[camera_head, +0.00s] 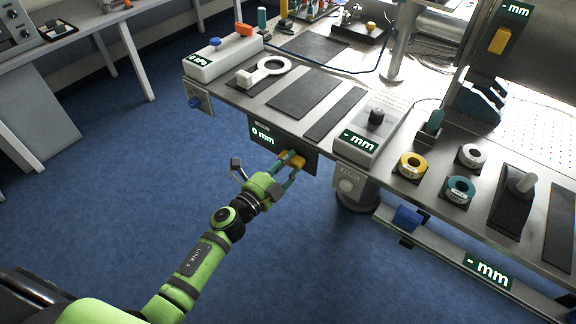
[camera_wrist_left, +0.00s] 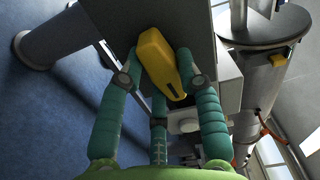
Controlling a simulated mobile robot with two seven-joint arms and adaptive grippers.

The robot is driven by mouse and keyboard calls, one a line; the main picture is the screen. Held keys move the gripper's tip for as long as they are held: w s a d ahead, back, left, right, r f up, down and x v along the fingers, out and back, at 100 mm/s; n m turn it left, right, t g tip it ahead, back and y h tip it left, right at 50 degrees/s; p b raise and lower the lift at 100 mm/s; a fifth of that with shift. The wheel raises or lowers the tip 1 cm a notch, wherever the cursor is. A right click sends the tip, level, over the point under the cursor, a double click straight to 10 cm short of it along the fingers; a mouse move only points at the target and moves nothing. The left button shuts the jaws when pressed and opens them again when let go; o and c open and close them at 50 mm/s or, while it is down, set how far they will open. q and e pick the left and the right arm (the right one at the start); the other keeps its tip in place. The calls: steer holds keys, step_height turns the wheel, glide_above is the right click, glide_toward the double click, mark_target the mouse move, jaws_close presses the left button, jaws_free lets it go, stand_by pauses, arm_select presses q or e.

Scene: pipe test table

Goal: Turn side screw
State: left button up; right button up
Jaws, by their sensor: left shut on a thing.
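The side screw's yellow handle (camera_head: 297,160) sits on a dark panel (camera_head: 308,152) on the front side of the table. A display there reads "0 mm" (camera_head: 263,138). My left gripper (camera_head: 284,171), with teal fingers, reaches the handle from the front left and is shut on it. In the left wrist view the elongated yellow handle (camera_wrist_left: 160,62) lies tilted between the fingers (camera_wrist_left: 160,72), with a dark mark on its face. The screw's shaft is hidden. My right gripper is not in view.
On the tabletop are a grey box with a "- mm" display (camera_head: 357,145), a yellow ring (camera_head: 411,164), a teal ring (camera_head: 458,188) and dark mats (camera_head: 304,93). Blue floor (camera_head: 120,185) is clear before the table.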

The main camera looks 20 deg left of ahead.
arm_select(q)
steer(key=shift+s+d+f+m, duration=0.1)
steer(key=shift+s+f+m, duration=0.05)
steer(key=shift+f+m, duration=0.25)
steer(key=o, duration=1.1)
steer(key=shift+o, duration=0.6)
steer(key=shift+r, duration=0.2)
steer(key=v, duration=1.2)
